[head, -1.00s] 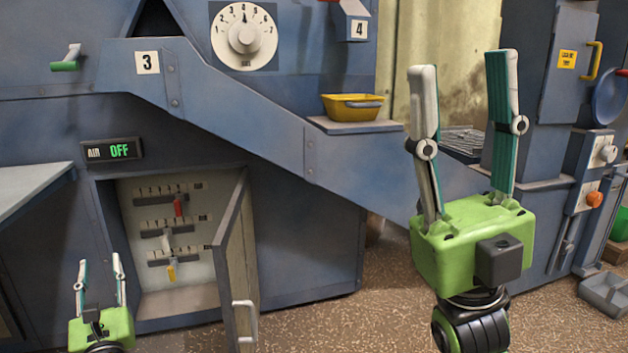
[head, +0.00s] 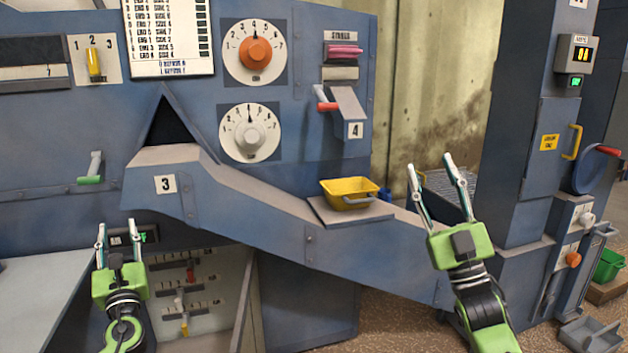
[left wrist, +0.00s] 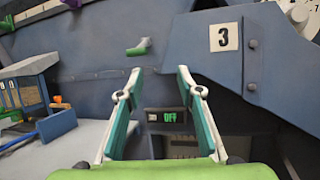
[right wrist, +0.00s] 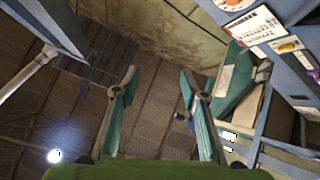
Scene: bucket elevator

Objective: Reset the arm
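My left gripper (head: 116,238) is at the lower left of the head view, fingers pointing up, in front of the machine below the green-handled lever (head: 91,168). It is open and empty; in the left wrist view its fingers (left wrist: 157,90) stand apart with the AIR OFF display (left wrist: 166,116) seen between them. My right gripper (head: 430,178) is to the right of the yellow bin, fingers up. It is open and empty; in the right wrist view its fingers (right wrist: 160,82) stand wide apart over brown flooring.
The yellow bin (head: 350,193) sits on the ledge of chute 3 (head: 165,184). The open cabinet (head: 190,290) with sliders is beside my left arm. A grey table (head: 45,290) is at the left. A blue machine (head: 520,130) with levers stands right of my right gripper.

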